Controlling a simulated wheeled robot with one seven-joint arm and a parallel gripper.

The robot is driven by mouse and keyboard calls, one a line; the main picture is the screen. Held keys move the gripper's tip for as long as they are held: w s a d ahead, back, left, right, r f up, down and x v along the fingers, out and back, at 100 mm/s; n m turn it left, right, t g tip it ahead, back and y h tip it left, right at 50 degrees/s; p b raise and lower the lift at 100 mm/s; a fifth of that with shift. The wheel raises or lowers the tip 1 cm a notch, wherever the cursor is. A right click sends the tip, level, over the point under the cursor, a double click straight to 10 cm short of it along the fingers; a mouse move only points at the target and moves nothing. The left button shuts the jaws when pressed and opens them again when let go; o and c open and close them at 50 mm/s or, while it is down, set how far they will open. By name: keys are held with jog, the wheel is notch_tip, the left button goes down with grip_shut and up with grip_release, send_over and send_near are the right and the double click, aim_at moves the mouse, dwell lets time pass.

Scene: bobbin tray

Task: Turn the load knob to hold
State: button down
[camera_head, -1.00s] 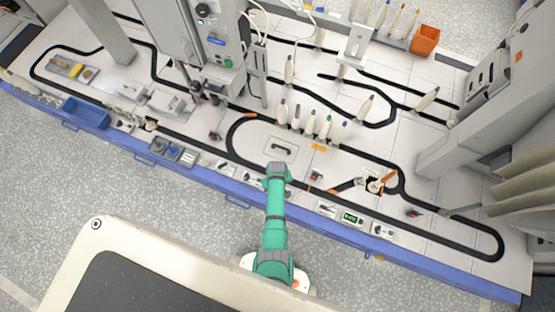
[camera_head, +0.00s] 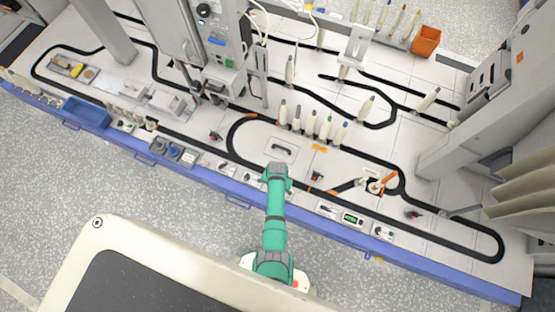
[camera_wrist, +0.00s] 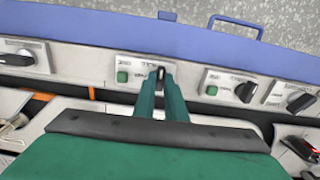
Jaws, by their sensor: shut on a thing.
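In the wrist view, a pale panel (camera_wrist: 132,67) with a green button (camera_wrist: 122,77) and small lettering too blurred to read sits along the blue table edge. My gripper (camera_wrist: 159,76) reaches down over its right part, its green fingers closed on a small dark knob (camera_wrist: 160,72). Only a sliver of the knob shows between the fingertips, so its pointer and setting are hidden. I take it for the load knob, but cannot confirm its label. In the head view, my green arm reaches the table's front edge, and its wrist (camera_head: 278,172) hides the fingertips and the knob.
To the right in the wrist view is a similar panel with a black knob (camera_wrist: 246,91), then another knob (camera_wrist: 301,102). A knob (camera_wrist: 15,59) also sits at far left. A blue rail handle (camera_wrist: 236,25) runs beyond the edge. Bobbins (camera_head: 310,124) stand farther back.

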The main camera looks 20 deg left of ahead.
jog(key=shift+s, duration=0.2)
dwell(0.4)
jog(key=c, duration=1.8)
grip_release()
jog(key=shift+w, duration=0.1)
jog(key=shift+w+r, duration=0.1)
jog(key=shift+r, duration=0.15)
notch_tip(320, 180, up, 10)
jog(key=shift+r, duration=0.15)
